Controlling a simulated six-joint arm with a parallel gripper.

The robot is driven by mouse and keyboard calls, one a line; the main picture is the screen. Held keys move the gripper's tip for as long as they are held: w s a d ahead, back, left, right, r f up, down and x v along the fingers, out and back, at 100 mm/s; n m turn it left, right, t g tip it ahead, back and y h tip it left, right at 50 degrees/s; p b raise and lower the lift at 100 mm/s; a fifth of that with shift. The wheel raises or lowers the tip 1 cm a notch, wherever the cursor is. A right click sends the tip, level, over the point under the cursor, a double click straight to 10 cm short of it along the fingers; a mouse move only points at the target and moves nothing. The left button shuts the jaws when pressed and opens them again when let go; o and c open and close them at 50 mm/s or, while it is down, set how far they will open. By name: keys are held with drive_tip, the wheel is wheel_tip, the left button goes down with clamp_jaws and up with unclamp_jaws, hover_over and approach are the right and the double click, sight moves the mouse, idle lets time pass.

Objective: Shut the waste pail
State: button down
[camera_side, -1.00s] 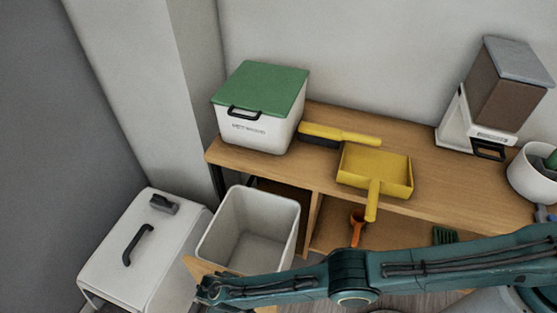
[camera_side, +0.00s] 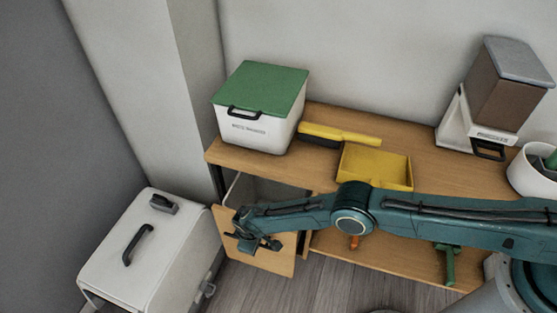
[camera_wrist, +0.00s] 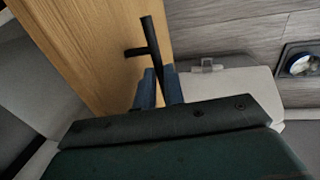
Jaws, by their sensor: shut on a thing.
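The waste pail (camera_side: 262,188) is a pale bin behind a wooden front panel (camera_side: 270,258), under the counter at the left. Only a strip of its inside shows, between the panel and the counter. In the wrist view my blue fingers (camera_wrist: 160,88) are shut on the dark bar handle (camera_wrist: 149,42) of the wooden panel (camera_wrist: 95,45). The pail's lower body is hidden by the panel.
A white box with a dark handle (camera_side: 150,245) stands on the floor just left of the panel.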

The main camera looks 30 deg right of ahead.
drive_tip(key=w+d, duration=0.7)
idle(0.4)
drive_tip(key=shift+w+d, duration=0.15)
drive_tip(key=shift+w, duration=0.05)
drive_tip(key=c, duration=1.5)
unclamp_jaws()
drive_tip(key=shift+s+a, duration=0.25)
drive_tip(key=shift+a, duration=0.05)
drive_tip(key=s+a, duration=2)
drive_tip(key=shift+s+a+r, duration=0.15)
drive_tip(key=shift+r, duration=1.2)
drive_tip(key=shift+s+a+r, duration=0.1)
drive_tip(key=shift+s+r, duration=0.05)
drive_tip(key=shift+r, duration=1.15)
